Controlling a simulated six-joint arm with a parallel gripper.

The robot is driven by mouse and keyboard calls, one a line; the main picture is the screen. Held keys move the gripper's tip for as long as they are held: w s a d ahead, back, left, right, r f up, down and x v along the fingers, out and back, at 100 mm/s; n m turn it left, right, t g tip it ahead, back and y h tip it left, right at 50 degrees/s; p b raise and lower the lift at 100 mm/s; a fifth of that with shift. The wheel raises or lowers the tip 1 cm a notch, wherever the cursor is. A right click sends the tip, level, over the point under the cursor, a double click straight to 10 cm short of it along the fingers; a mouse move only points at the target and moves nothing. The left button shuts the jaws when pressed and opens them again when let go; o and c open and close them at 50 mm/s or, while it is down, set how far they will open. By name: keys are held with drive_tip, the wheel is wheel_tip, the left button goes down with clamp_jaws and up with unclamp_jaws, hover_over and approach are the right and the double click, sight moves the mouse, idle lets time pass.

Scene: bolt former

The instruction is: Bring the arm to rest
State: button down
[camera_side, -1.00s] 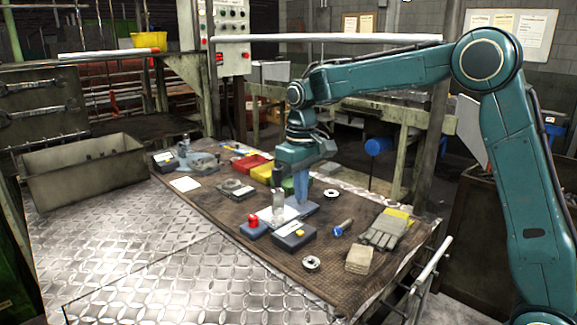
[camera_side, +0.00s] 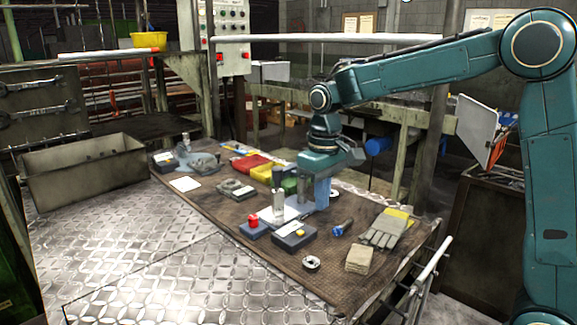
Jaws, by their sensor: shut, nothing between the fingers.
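My gripper (camera_side: 322,203) hangs pointing down over the right rear part of the brown work mat (camera_side: 215,213). Its pale blue fingers look shut with nothing held between them. The fingertips are low over the mat, close to a ring-shaped part that they partly hide. Whether they touch the mat I cannot tell. My teal arm reaches in from the right.
Left of the gripper stand metal cylinders (camera_side: 278,203), a dark box (camera_side: 294,236) and a red-knobbed block (camera_side: 252,227). A blue-headed bolt (camera_side: 342,228), gloves (camera_side: 386,228) and a ring (camera_side: 311,263) lie in front. Red (camera_side: 251,162) and yellow (camera_side: 266,171) bins stand behind.

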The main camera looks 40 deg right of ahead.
drive_tip(key=shift+s, duration=0.6)
